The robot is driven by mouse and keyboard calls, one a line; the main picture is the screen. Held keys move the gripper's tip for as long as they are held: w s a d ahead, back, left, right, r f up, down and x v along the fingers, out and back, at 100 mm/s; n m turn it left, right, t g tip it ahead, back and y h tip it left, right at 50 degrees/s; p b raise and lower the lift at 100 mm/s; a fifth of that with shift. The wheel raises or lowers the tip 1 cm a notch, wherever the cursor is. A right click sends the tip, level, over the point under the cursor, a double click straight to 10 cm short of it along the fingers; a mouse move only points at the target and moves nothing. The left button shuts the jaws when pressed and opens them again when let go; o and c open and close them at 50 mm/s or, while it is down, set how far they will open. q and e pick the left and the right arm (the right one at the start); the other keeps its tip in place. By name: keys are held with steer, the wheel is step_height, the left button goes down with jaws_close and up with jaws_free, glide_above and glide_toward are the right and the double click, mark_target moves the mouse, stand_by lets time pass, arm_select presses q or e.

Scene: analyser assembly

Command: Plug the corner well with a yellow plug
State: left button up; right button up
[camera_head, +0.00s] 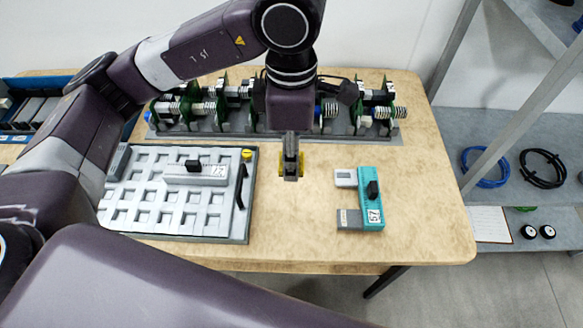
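The grey tray (150,228) with rows of square wells lies on the table, left of centre. A small yellow plug (246,154) sits at its far right corner; how deep it sits is too small to tell. My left gripper (290,172) points down over the table, right of the tray and apart from it. Yellow shows on both sides of its dark fingers; I cannot tell whether this is part of the fingers or something held. The fingers are seen nearly edge-on, so their gap is hidden. My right gripper is not in view.
A grey block with a black knob (194,167) lies on the tray, beside a black handle (241,186). A teal device (370,205) stands to the right. A rack of green boards (220,110) lines the back. A blue bin (40,82) is far left. The table's front right is clear.

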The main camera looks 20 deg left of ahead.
arm_select(q)
steer(key=shift+r, duration=0.25)
steer(key=shift+f+b, duration=0.1)
steer(key=shift+b, duration=0.25)
stand_by(0.3)
